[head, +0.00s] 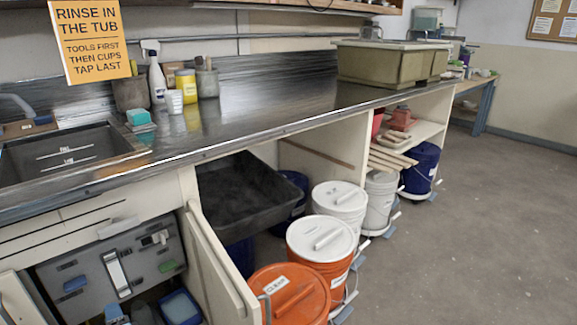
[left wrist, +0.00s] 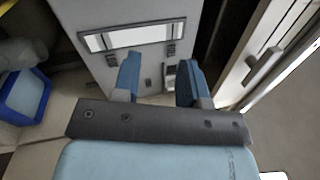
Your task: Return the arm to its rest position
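My left gripper (left wrist: 158,78) shows in the left wrist view. Its two blue fingers stand apart with nothing held between them, so it is open. Beyond the fingers is a grey panel with a framed white plate (left wrist: 125,38). What looks like the same white plate (head: 117,272) shows in the head view, in the cabinet opening under the sink. I cannot clearly make out the left gripper in the head view. My right gripper is in neither view.
A blue tub (left wrist: 25,90) is at the left of the wrist view, and a pale front with a handle is at right. In the head view, an open cabinet door (head: 215,262), a black tray (head: 240,190) and lidded buckets (head: 320,240) stand below the counter. Floor at right is clear.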

